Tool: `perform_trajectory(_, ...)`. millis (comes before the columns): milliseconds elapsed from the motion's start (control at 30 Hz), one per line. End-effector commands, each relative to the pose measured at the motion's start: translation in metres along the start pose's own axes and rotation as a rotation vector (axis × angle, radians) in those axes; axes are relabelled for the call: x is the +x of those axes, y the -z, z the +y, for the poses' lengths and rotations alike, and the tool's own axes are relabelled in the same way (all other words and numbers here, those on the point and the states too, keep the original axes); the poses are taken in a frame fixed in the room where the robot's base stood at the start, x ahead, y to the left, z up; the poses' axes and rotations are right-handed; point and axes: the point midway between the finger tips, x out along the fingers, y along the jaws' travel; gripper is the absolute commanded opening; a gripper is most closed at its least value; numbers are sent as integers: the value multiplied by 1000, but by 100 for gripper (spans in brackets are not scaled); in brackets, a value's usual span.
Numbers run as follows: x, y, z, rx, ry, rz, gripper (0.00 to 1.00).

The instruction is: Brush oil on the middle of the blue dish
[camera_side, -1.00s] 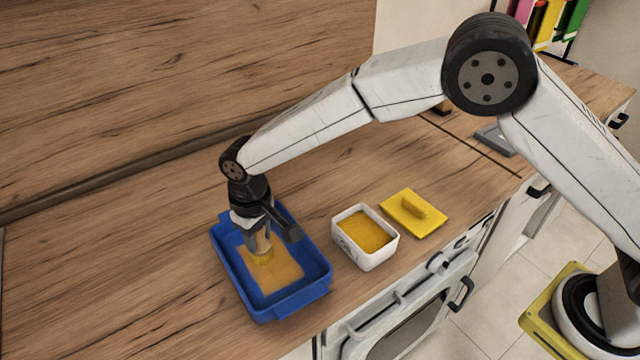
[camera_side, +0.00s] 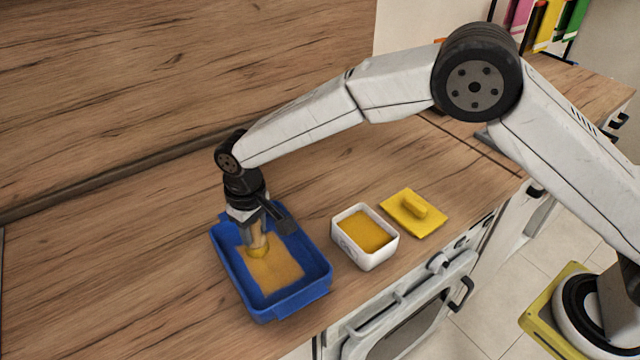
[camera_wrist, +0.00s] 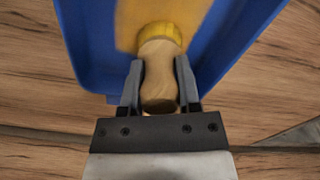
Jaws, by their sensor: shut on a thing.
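The blue dish (camera_side: 316,272) is a rectangular tray on the wooden counter, with a golden oil patch (camera_side: 277,270) over the middle of its floor. My gripper (camera_side: 253,226) is over the far left part of the dish, shut on the wooden handle of the brush (camera_side: 257,243). In the wrist view the jaws (camera_wrist: 159,85) grip the handle from both sides, and the brush's yellow bristle end (camera_wrist: 160,33) is over the oil patch (camera_wrist: 190,10). The bristles appear to touch the dish floor at the patch's far left edge. A white tub (camera_side: 374,259) holds golden oil (camera_side: 366,232).
The yellow lid (camera_side: 425,224) with a raised grip lies on the counter right of the tub. The counter's front edge, with the white oven (camera_side: 400,310) below, is close. The wooden splashback (camera_side: 180,80) stands behind. Counter left of the dish is clear.

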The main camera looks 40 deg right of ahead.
Motion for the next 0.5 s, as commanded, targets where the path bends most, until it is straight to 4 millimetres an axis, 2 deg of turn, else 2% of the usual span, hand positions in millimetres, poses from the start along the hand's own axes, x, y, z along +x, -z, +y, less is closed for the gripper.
perform_trajectory(500,0,5,2,-1,0,0,0)
